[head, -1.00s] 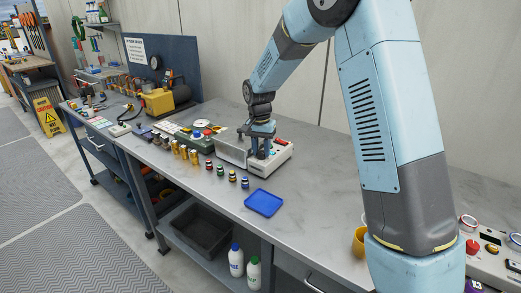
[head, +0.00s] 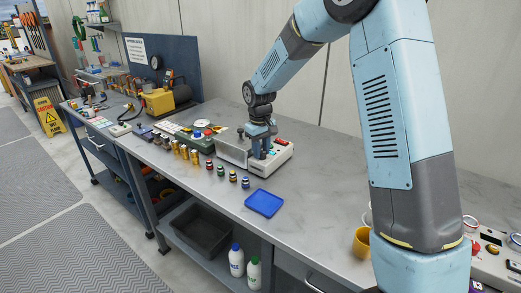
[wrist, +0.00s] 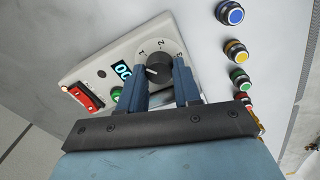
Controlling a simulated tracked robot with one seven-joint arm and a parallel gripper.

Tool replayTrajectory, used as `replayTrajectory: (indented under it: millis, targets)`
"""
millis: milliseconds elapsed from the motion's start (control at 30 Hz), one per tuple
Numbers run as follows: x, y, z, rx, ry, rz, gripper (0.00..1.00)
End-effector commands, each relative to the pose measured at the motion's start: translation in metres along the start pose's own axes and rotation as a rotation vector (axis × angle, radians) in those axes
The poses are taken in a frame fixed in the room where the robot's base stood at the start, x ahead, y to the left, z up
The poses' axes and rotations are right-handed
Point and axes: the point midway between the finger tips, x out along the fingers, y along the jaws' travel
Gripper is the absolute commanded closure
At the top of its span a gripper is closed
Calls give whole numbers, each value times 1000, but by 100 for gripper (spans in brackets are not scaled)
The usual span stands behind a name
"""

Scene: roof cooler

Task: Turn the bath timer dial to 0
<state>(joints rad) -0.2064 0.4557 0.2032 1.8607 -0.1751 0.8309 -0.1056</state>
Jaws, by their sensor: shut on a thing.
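The bath timer dial (wrist: 158,70) is a dark knob on a grey disc marked 1, 2 and 3, on a light control box (wrist: 108,52). In the wrist view the knob lies between the blue fingers of my gripper (wrist: 160,80), which is shut on it. The pointer's exact setting is hard to read, and no 0 mark is visible; the fingers cover part of the disc. A lit display (wrist: 121,71) beside the dial reads about 00. In the head view my gripper (head: 262,152) reaches down onto the box (head: 281,161) and hides the dial.
A red switch (wrist: 85,96) and a green lamp (wrist: 117,94) sit on the box near the dial. Several coloured buttons (wrist: 235,49) stand on the bench close by. A blue tray (head: 264,203) lies in front. The bench to the right of the box is mostly clear.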

Motion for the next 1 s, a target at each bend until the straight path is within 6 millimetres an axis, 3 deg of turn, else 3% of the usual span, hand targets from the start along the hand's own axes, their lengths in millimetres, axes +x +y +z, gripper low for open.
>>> replayTrajectory:
  millis: [600, 1000]
  targets:
    - [0, 4, 0, -561, 26, 4, 98]
    - [0, 4, 1, -784, 34, 5, 98]
